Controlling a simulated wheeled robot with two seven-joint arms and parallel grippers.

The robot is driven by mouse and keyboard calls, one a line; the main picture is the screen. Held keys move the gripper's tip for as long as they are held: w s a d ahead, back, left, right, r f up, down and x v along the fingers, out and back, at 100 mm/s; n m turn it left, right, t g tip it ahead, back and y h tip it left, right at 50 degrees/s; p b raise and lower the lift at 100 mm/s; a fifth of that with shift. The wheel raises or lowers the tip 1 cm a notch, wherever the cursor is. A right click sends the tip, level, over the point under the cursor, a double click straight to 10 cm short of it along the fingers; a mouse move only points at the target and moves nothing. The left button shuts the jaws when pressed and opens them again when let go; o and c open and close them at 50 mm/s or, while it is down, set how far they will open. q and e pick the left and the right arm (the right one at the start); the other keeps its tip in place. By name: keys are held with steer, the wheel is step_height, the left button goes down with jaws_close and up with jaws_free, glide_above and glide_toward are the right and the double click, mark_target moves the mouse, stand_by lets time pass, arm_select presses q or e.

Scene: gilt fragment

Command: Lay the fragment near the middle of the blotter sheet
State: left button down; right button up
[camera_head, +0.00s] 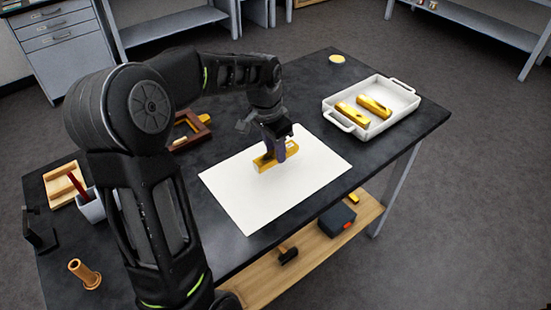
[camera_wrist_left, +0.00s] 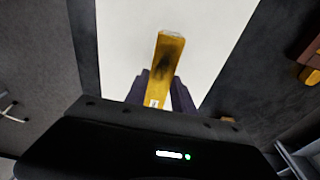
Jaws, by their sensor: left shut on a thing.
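The gilt fragment (camera_head: 264,163) is a gold bar over the middle of the white blotter sheet (camera_head: 242,205) in the head view. My left gripper (camera_head: 279,156) is shut on the fragment, with its fingers pointing down. In the left wrist view the fragment (camera_wrist_left: 165,65) stands out between the two fingers (camera_wrist_left: 163,90), with a dark patch on its face and white sheet (camera_wrist_left: 215,30) behind it. I cannot tell whether the fragment touches the sheet or hangs just above it. My right gripper is not in view.
A white tray (camera_head: 358,132) with two gold pieces stands right of the sheet. A brown frame (camera_head: 206,130) lies behind it, left. A yellow round thing (camera_head: 337,59) is at the far edge. A cup with a red tool (camera_head: 91,209) and a wooden spool (camera_head: 85,274) stand at left.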

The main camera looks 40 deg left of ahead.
mark_target(274, 154)
arm_select(q)
steer(key=shift+f, duration=0.1)
steer(key=shift+f, duration=1.75)
steer(key=shift+f, duration=0.2)
steer(key=c, duration=1.1)
jaws_free()
steer(key=shift+o, duration=0.2)
steer(key=shift+r, duration=0.1)
steer(key=r, duration=0.4)
steer(key=s+r, duration=0.1)
steer(key=r, duration=0.7)
steer(key=shift+s+a, duration=0.2)
steer(key=shift+s, duration=0.15)
